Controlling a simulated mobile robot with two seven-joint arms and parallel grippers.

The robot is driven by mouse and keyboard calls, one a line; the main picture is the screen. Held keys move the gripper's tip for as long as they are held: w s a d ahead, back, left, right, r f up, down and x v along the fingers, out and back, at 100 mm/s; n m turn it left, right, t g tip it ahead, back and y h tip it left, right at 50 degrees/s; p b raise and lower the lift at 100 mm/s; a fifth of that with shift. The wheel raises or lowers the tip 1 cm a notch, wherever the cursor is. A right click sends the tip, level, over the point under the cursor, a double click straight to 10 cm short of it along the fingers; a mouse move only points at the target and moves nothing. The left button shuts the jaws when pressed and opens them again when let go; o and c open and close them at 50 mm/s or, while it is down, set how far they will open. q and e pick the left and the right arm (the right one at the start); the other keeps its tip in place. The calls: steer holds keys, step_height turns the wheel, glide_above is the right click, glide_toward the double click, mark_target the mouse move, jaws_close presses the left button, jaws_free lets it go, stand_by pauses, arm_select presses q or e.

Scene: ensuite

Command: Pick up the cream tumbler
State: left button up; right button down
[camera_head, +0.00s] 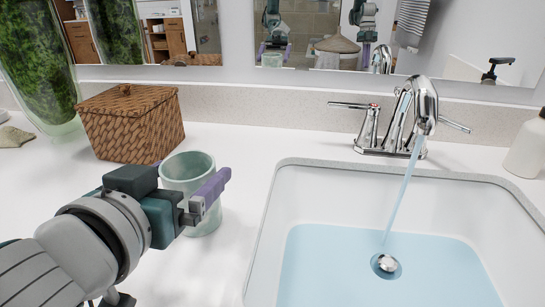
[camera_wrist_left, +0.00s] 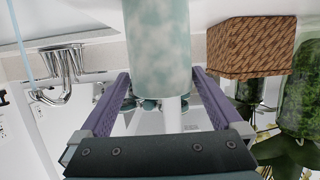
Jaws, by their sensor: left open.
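A pale green-grey, mottled tumbler (camera_head: 176,167) stands upright on the white counter, left of the sink; I see no other tumbler that looks more cream. In the left wrist view the tumbler (camera_wrist_left: 157,45) lies ahead between the two spread fingers of the left gripper (camera_wrist_left: 160,78). I cannot tell whether either finger touches it. My right gripper is not directly in view.
A woven basket (camera_head: 131,124) stands just behind and left of the tumbler. A glass vase of greenery (camera_head: 40,75) is further left. The water-filled sink (camera_head: 265,225) and running faucet (camera_head: 425,103) are to the right. A mirror (camera_head: 320,40) lines the back wall.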

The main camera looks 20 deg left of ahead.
mark_target(199, 162)
arm_select(q)
steer(key=x, duration=0.4)
steer(key=shift+w+a, duration=0.2)
steer(key=shift+c, duration=0.2)
steer(key=c, duration=1.4)
steer(key=shift+r, duration=0.15)
